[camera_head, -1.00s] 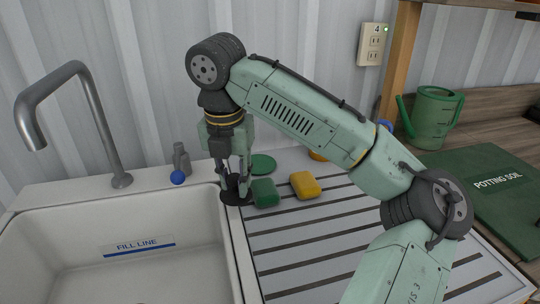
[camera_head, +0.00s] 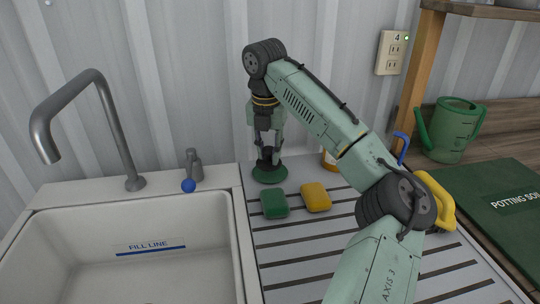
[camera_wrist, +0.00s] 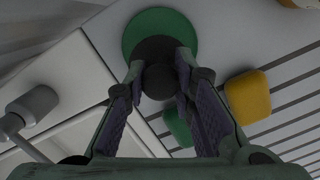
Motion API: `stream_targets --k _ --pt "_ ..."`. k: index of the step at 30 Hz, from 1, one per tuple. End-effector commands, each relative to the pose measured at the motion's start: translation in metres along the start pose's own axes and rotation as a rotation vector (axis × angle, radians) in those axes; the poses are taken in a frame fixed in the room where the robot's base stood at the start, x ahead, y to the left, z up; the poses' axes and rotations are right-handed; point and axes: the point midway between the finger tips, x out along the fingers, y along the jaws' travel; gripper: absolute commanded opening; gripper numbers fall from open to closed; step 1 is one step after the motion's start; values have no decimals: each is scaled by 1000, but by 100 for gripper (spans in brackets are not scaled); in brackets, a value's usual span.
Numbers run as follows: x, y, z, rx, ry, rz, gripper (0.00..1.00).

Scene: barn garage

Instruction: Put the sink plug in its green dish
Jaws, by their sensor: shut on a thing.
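The sink plug is black, with a round disc and a knob on top; it shows in the head view (camera_head: 267,163) and in the wrist view (camera_wrist: 154,49). My gripper (camera_head: 268,146) is shut on the plug's knob, pointing down; its fingers also show in the wrist view (camera_wrist: 160,75). The green dish (camera_head: 270,176) is a round flat disc at the back left of the drainboard. The plug is over the dish, its disc overlapping it in both views. The dish's rim shows around the plug in the wrist view (camera_wrist: 133,34). I cannot tell whether plug and dish touch.
A green sponge (camera_head: 274,204) and a yellow sponge (camera_head: 316,197) lie just in front of the dish. The sink basin (camera_head: 150,255) and grey faucet (camera_head: 110,125) are left. A green watering can (camera_head: 452,130) stands right.

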Motion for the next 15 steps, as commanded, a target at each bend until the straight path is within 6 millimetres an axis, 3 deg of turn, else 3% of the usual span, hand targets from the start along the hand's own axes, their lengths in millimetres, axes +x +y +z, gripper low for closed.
stream_targets --k 5,10,15 --pt "4 0 14 1 -1 -2 2" --pt "30 0 10 0 -2 -1 2" --pt "38 1 9 1 -3 1 2"
